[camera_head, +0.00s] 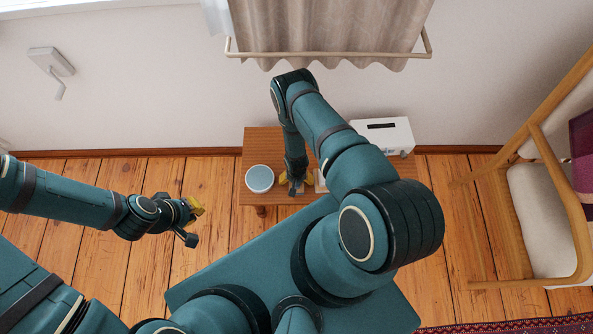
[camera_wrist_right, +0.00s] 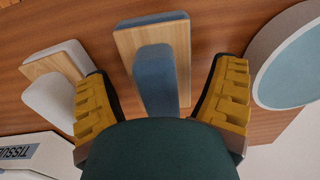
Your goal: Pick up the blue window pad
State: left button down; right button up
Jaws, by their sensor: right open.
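The blue window pad (camera_wrist_right: 155,78) shows in the right wrist view, a blue block with a pale wooden board. It stands on the small wooden table (camera_head: 258,143). My right gripper (camera_wrist_right: 163,70) is open, with one yellow finger on each side of the pad. A gap shows between each finger and the blue block, so it is not gripped. In the head view the right gripper (camera_head: 296,185) is low over the table, and the pad is mostly hidden there. My left gripper (camera_head: 190,216) is over the floor, left of the table; its opening is unclear.
A white pad with a wooden board (camera_wrist_right: 55,85) stands close beside the left finger. A tissue box (camera_head: 392,134) is on the table's right. A round blue-topped container (camera_head: 260,179) is on its left. A wooden chair (camera_head: 545,185) stands right.

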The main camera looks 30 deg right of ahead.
jog(key=shift+f+b, duration=0.35)
jog(key=shift+f, duration=0.55)
pick_arm(q)
jog(key=shift+w+f, duration=0.15)
jog(key=shift+f, duration=0.45)
pick_arm(e)
jog(key=shift+r, duration=0.1)
jog(key=c, duration=1)
jog(key=shift+r, duration=0.1)
jog(key=shift+c, duration=0.2)
